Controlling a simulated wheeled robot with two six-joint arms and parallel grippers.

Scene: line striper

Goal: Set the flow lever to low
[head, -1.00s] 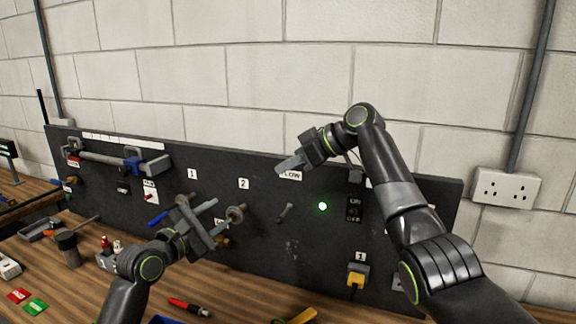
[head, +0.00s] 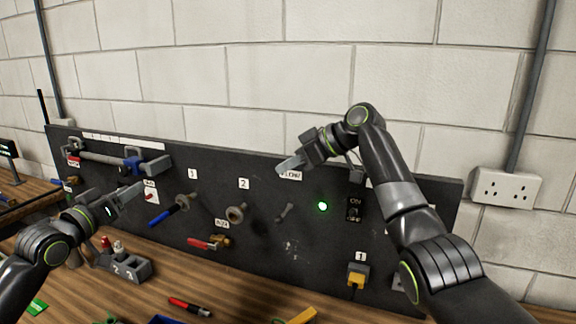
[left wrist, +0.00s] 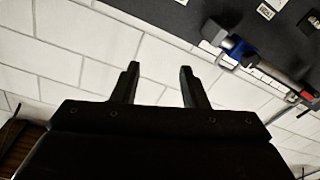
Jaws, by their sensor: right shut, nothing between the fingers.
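The FLOW label (head: 291,175) is on the dark panel, partly covered by my right gripper. Below it a small grey lever (head: 285,211) is tilted, its upper end leaning right. My right gripper (head: 283,167) is shut and empty, in front of the panel's top edge above the lever and apart from it. My left gripper (head: 130,199) is at the panel's left part, well away from the lever. In the left wrist view its two fingers (left wrist: 159,78) stand apart with nothing between them.
A green lamp (head: 322,206) glows right of the lever, beside an ON/OFF switch (head: 355,208). Valves with a blue handle (head: 162,216) and a red handle (head: 200,243) are to the left. A round knob (head: 236,214) is close by under label 2.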

